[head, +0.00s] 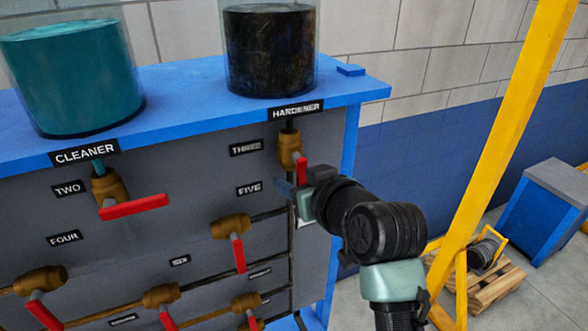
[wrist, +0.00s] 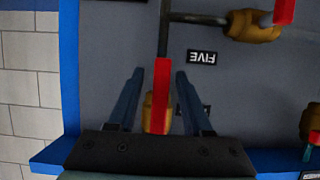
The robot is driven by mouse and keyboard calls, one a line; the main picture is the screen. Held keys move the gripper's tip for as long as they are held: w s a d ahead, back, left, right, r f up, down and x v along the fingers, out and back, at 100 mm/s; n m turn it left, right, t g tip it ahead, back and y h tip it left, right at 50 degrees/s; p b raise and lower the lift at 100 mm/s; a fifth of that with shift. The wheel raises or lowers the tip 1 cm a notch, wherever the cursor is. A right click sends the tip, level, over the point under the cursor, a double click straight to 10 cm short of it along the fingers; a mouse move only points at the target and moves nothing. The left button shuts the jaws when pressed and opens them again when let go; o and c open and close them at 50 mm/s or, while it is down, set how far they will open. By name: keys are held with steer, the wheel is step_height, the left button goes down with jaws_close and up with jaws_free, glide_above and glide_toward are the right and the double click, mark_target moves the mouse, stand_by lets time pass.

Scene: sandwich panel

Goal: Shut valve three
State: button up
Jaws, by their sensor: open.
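Valve three is the brass valve (head: 290,148) below the HARDENER tank, beside the THREE label (head: 246,148). Its red handle (head: 301,172) points down, in line with the vertical pipe. In the upside-down wrist view the red handle (wrist: 162,90) lies between the fingers of my gripper (wrist: 159,74), with brass (wrist: 153,117) showing beside it. My gripper is open, one finger on each side of the handle, with gaps visible. In the head view my gripper (head: 300,190) is at the handle's lower end, partly hidden by my wrist.
Valve five (head: 231,226) sits below and left, its red handle slanting down. Valve two (head: 109,187) has its handle crosswise under the CLEANER tank (head: 73,75). The HARDENER tank (head: 270,50) stands on the blue shelf (head: 185,95) above. A yellow post (head: 505,130) rises on the right.

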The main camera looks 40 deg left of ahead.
steer(key=shift+w+a+f, duration=0.15)
steer(key=shift+a+f, duration=0.05)
steer(key=shift+a, duration=0.2)
steer(key=shift+c, duration=0.2)
jaws_close()
stand_by(1.1)
